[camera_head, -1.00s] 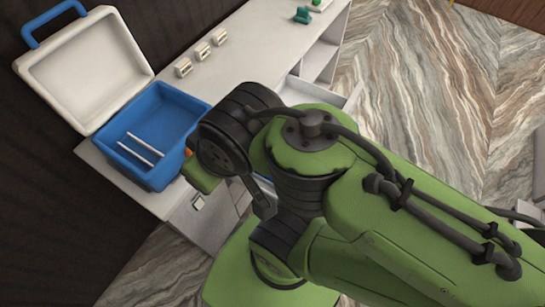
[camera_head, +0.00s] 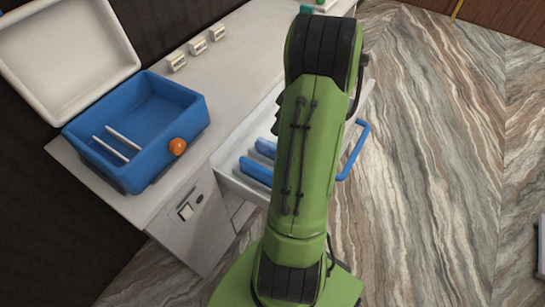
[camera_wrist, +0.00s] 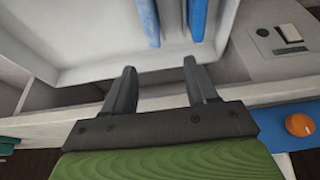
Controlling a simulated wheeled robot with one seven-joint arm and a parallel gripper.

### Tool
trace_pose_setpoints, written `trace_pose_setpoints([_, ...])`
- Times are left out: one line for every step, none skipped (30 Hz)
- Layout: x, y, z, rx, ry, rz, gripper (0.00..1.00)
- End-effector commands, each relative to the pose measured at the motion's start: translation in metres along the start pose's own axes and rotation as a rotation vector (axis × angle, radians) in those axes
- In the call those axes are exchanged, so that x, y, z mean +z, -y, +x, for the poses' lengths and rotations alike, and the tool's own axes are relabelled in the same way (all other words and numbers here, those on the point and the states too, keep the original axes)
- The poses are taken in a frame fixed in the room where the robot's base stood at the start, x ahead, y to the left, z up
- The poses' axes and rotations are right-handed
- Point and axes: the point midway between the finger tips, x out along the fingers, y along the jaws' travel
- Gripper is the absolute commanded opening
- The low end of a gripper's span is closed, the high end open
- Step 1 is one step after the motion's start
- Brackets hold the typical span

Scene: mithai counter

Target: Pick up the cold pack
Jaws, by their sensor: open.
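Two blue slabs that look like cold packs lie in an open white drawer. In the head view the nearer cold pack (camera_head: 255,171) and the farther one (camera_head: 265,148) are partly covered by my arm. My gripper is hidden behind the arm in the head view.
The white drawer (camera_head: 231,164) is pulled out from the counter (camera_head: 165,203); a blue handle (camera_head: 354,152) shows at its right. A blue cooler box (camera_head: 190,125) with an open lid stands left, an orange knob (camera_head: 178,146) on its side. Small white blocks (camera_head: 197,46) stand behind.

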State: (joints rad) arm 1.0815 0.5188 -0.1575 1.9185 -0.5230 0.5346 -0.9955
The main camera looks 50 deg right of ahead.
Motion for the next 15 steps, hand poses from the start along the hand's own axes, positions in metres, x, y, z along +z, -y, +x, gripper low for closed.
trace_pose_setpoints([0.016, -0.011, 0.012, -0.003, -0.006, 0.006, 0.57])
trace_pose_setpoints([0.022, -0.015, 0.016, -0.004, -0.009, 0.004, 0.57])
trace_pose_setpoints([0.026, -0.019, 0.019, -0.003, -0.012, 0.001, 0.57])
trace_pose_setpoints([0.028, -0.020, 0.023, -0.004, -0.013, 0.000, 0.57])
trace_pose_setpoints([0.028, -0.020, 0.026, -0.004, -0.014, -0.002, 0.57])
trace_pose_setpoints([0.028, -0.020, 0.034, -0.006, -0.014, -0.003, 0.57])
trace_pose_setpoints([0.028, -0.019, 0.041, -0.007, -0.013, -0.003, 0.57])
trace_pose_setpoints([0.028, -0.019, 0.049, -0.007, -0.013, -0.002, 0.57])
trace_pose_setpoints([0.028, -0.019, 0.060, -0.008, -0.012, -0.002, 0.57])
trace_pose_setpoints([0.028, -0.019, 0.067, -0.008, -0.012, -0.002, 0.57])
trace_pose_setpoints([0.028, -0.019, 0.075, -0.008, -0.011, -0.002, 0.57])
trace_pose_setpoints([0.028, -0.018, 0.085, -0.008, -0.012, -0.002, 0.57])
trace_pose_setpoints([0.028, -0.019, 0.093, -0.007, -0.012, -0.002, 0.57])
trace_pose_setpoints([0.028, -0.018, 0.100, -0.008, -0.011, -0.001, 0.57])
trace_pose_setpoints([0.028, -0.019, 0.107, -0.005, -0.011, -0.001, 0.57])
